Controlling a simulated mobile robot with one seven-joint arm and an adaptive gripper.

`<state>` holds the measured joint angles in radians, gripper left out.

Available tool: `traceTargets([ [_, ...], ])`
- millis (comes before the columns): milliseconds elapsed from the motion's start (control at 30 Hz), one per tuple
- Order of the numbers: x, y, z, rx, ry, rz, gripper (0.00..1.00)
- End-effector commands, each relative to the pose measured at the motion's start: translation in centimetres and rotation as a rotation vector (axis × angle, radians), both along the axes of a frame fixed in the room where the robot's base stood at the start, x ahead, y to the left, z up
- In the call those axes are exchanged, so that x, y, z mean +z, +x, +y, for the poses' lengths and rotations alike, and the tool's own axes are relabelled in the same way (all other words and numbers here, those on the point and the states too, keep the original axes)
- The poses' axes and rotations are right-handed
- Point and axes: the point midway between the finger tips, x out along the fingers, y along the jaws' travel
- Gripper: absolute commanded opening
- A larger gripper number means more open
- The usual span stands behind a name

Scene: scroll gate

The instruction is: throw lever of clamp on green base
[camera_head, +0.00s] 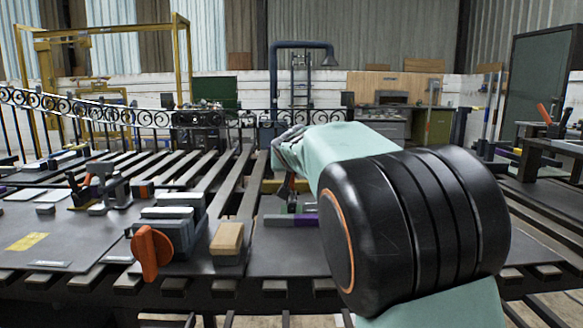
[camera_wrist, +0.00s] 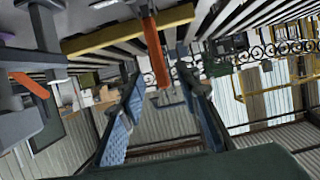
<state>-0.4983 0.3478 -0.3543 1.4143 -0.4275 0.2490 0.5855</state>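In the wrist view my gripper (camera_wrist: 163,78) is open, with its two blue-padded fingers apart. An orange lever (camera_wrist: 155,55) shows between the fingertips; I cannot tell if either finger touches it. A yellow bar (camera_wrist: 130,34) crosses near the lever's upper part. In the head view my gripper (camera_head: 287,190) points down over the middle of the bench, partly hidden by my arm. A small green part (camera_head: 293,208) shows just below it, beside a purple block (camera_head: 306,220). The clamp there is mostly hidden, so I cannot confirm its base.
A grey clamp with an orange handle (camera_wrist: 28,84) is at the left in the wrist view. In the head view, a clamp (camera_head: 115,190) stands left on the slatted bench, near a vise with an orange knob (camera_head: 152,252). A wooden block (camera_head: 228,240) lies between vise and gripper.

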Motion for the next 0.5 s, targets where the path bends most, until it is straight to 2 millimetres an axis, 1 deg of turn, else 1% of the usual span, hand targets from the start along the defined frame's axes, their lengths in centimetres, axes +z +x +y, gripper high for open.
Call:
traceTargets([
  [33, 0.5, -1.0, 0.1, 0.003, 0.001, -0.001, 0.30],
  [200, 1.5, -3.8, 0.2, 0.003, 0.000, 0.000, 0.30],
  [400, 2.4, -6.0, 0.1, 0.002, 0.001, 0.000, 0.30],
  [500, 2.6, -6.7, 0.0, 0.001, 0.000, 0.002, 0.30],
])
